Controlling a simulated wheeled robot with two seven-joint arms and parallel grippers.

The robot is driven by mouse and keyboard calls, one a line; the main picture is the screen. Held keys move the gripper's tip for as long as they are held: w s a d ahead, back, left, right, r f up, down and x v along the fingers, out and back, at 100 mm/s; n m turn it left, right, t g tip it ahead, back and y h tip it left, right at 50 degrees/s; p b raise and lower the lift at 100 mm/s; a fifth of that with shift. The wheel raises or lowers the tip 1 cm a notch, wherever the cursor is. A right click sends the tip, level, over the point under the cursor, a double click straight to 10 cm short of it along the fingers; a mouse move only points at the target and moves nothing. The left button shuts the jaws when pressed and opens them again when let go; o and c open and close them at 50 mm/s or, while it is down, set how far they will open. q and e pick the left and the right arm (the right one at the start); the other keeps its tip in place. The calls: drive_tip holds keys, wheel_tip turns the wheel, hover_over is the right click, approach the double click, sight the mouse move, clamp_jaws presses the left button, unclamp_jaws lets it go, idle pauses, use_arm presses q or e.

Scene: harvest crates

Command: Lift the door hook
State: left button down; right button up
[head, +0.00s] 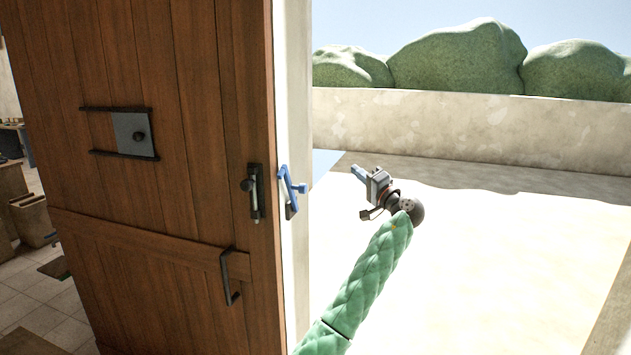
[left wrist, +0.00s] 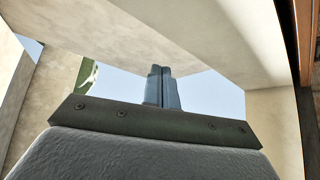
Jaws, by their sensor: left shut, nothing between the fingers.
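The brown wooden door (head: 190,200) fills the left half of the head view. A blue hook (head: 289,190) is on the pale wall edge just right of the door. A dark metal latch fitting (head: 252,192) is on the door's edge beside it. I cannot tell whether the hook and the fitting touch. My left gripper (head: 357,171) is right of the hook, clear of it, with its fingers pointing up and left. The gripper is shut and empty; its closed fingers (left wrist: 161,70) also show in the left wrist view. The hook cannot be made out there. My right gripper is not visible.
A dark pull handle (head: 231,278) is lower on the door, and a grey plate with a knob (head: 134,134) is higher up. A low plastered wall (head: 470,130) and green bushes stand behind. The bright ground right of my arm is clear. Crates (head: 32,218) stand far left.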

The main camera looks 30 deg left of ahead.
use_arm(q)
drive_tip(key=s+a+f+n+g, duration=0.2)
drive_tip(key=s+n+g, duration=0.3)
drive_tip(key=n+g, duration=0.2)
drive_tip(key=shift+f, duration=0.2)
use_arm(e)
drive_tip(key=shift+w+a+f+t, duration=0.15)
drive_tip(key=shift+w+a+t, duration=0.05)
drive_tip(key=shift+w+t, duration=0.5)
use_arm(q)
drive_tip(key=shift+s+r, duration=0.1)
drive_tip(key=shift+s, duration=0.05)
